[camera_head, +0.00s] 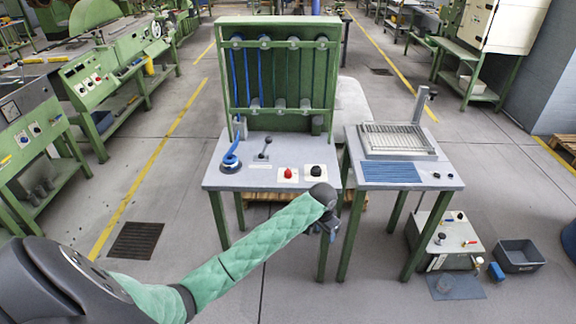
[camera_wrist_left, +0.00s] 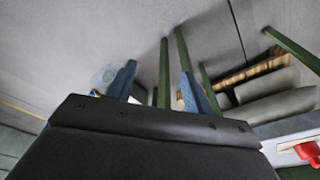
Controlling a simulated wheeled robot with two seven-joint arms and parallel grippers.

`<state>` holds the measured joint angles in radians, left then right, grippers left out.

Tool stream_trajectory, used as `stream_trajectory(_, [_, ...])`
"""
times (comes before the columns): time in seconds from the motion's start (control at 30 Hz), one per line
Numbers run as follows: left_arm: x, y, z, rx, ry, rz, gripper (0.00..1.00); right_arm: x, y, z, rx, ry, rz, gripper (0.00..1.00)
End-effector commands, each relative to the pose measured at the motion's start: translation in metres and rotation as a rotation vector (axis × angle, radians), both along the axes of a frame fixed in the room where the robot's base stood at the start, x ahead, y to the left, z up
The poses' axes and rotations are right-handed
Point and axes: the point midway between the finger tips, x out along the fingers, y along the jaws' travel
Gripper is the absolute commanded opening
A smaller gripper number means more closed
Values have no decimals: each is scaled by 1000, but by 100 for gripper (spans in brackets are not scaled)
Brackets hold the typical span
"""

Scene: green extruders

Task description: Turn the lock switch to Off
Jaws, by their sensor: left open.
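A grey-topped bench (camera_head: 212,180) carries a row of controls. They are a blue lever on a round dark base (camera_head: 231,158), a small black lever (camera_head: 265,148), a red knob on a white plate (camera_head: 288,173) and a black knob on a white plate (camera_head: 316,171). I cannot tell from any label which one is the lock switch. My left gripper (camera_head: 329,230) hangs at the bench's front right corner, below the black knob, partly hidden by my wrist. In the left wrist view its blue fingers (camera_wrist_left: 158,84) are apart and empty. The red knob (camera_wrist_left: 308,152) shows there at the right edge.
A green frame with blue and dark hoses (camera_head: 280,75) rises behind the controls. A second table (camera_head: 450,178) with a wire grid stands close on the right. A grey box unit (camera_head: 446,240) and a dark bin (camera_head: 518,256) are on the floor.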

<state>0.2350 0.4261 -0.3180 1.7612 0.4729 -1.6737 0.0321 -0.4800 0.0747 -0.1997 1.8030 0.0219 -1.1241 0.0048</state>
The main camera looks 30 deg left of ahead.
Motion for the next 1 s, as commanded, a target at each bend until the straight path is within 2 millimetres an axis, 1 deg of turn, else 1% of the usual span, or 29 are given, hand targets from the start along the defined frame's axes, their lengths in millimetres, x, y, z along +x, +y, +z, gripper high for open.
stream_trajectory(0.03, [21,21,15,11,12,17,51,-4,-3,-11,-6,6,-1,36])
stream_trajectory(0.07, [30,32,19,14,22,28,51,-6,-5,-19,-8,6,-1,36])
stream_trajectory(0.1, [43,47,26,17,37,44,51,-9,-8,-31,-12,7,-2,36])
stream_trajectory(0.17, [62,73,38,19,58,70,51,-16,-12,-49,-18,10,-2,36])
stream_trajectory(0.2, [74,91,47,19,73,90,51,-21,-16,-61,-21,11,-2,36])
stream_trajectory(0.27, [90,117,61,19,94,121,51,-29,-20,-78,-27,12,-3,36])
stream_trajectory(0.3, [100,134,70,16,106,143,51,-34,-24,-89,-30,13,-3,36])
stream_trajectory(0.4, [120,173,93,6,131,192,51,-46,-31,-111,-37,14,-4,36])
stream_trajectory(0.53, [137,213,119,-8,153,246,51,-61,-39,-132,-44,16,-4,36])
stream_trajectory(0.63, [144,234,133,-18,164,276,51,-69,-44,-143,-48,16,-3,36])
stream_trajectory(0.7, [147,244,140,-25,169,289,51,-73,-45,-148,-49,15,-4,36])
stream_trajectory(0.77, [148,249,142,-27,172,297,51,-75,-47,-151,-50,16,-4,36])
stream_trajectory(0.87, [149,251,140,-30,174,302,51,-77,-49,-155,-52,12,-3,36])
stream_trajectory(1.0, [149,250,125,-31,174,301,51,-82,-53,-164,-55,7,0,36])
